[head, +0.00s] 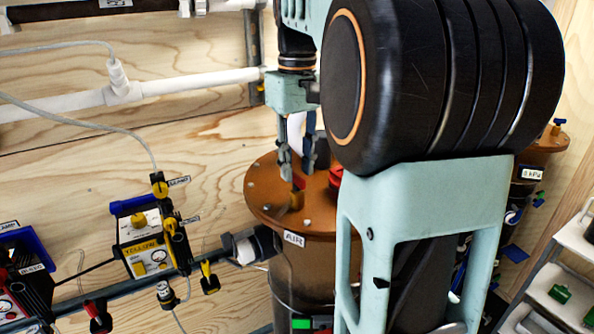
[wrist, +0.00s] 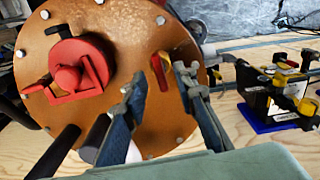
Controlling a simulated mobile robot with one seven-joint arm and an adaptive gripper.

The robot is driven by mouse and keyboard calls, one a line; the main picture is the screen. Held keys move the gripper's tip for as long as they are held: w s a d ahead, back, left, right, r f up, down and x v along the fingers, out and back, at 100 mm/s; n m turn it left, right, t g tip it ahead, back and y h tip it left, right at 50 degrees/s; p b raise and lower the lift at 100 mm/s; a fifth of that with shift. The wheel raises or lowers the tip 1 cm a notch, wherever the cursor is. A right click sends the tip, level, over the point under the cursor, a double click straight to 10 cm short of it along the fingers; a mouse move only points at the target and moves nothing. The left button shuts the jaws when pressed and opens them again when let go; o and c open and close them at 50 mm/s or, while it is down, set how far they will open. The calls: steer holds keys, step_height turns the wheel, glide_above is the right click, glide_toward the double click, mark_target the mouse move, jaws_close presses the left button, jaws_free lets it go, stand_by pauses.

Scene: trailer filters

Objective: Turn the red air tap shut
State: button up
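The red air tap (head: 299,183) is a small red handle on a brass stem, standing on the brown lid (head: 262,200) of the tank labelled AIR. In the wrist view the red handle (wrist: 158,72) shows in the gap between the fingertips. My gripper (head: 297,168) points down just above the tap. Its two fingers are apart with nothing held, as the wrist view of my gripper (wrist: 161,82) also shows. I cannot tell whether a finger touches the handle.
A larger red fitting (wrist: 78,70) sits on the same lid, partly hidden by my arm in the head view. Bolts ring the lid. A yellow-and-black control box (head: 145,240) is on the left, and a white pipe (head: 190,84) runs along the wooden wall.

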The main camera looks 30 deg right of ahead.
steer(key=shift+f, duration=0.75)
steer(key=shift+c, duration=0.6)
jaws_close()
